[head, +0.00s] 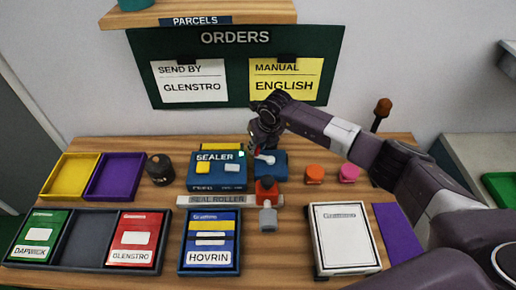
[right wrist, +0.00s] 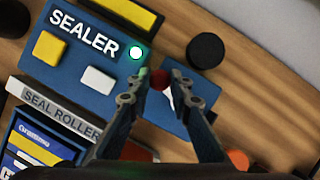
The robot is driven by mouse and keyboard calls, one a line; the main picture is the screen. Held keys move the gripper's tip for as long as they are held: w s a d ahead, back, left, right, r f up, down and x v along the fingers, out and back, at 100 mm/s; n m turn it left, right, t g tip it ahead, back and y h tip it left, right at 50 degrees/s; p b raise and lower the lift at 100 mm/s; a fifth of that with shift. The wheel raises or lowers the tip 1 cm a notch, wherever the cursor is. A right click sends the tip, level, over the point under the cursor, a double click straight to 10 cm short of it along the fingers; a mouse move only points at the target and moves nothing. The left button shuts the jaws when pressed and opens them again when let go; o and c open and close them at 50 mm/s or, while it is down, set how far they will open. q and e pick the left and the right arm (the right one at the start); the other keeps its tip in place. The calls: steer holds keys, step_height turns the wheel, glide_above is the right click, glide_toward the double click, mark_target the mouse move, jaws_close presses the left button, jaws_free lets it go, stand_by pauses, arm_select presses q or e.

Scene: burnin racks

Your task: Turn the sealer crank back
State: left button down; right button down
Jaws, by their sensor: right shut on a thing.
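The blue sealer (head: 217,185) stands on the table with a yellow button, a white button and a lit green lamp; the right wrist view shows it too (right wrist: 75,65). Beside it on the right is a blue crank base (head: 278,170). The crank has a pale arm (head: 266,159) and a red knob (right wrist: 159,80). My right gripper (right wrist: 160,77) reaches down over the crank base, its two fingertips shut on the red knob from either side. The gripper partly hides the crank in the head view. My left gripper is not in view.
A grey seal roller (head: 215,200) lies in front of the sealer. A black round object (right wrist: 206,50) is behind the crank base. A white-covered book (head: 342,240) lies front right.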

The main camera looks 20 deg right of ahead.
steer(key=shift+s+a+f+n+y+b, duration=0.1)
steer(key=shift+s+n+y+b, duration=0.1)
steer(key=shift+n+b, duration=0.35)
steer(key=shift+s+f+n+y+b, duration=0.1)
steer(key=shift+s+n+y+b, duration=0.1)
steer(key=shift+n+b, duration=0.35)
steer(key=shift+s+a+r+n+y+b, duration=0.2)
steer(key=shift+s+n+y+b, duration=0.1)
steer(key=shift+n+b, duration=0.45)
steer(key=shift+g, duration=0.3)
steer(key=c, duration=1.7)
jaws_free()
steer(key=shift+c, duration=0.2)
steer(key=v, duration=1.2)
steer(key=shift+s+d, duration=0.1)
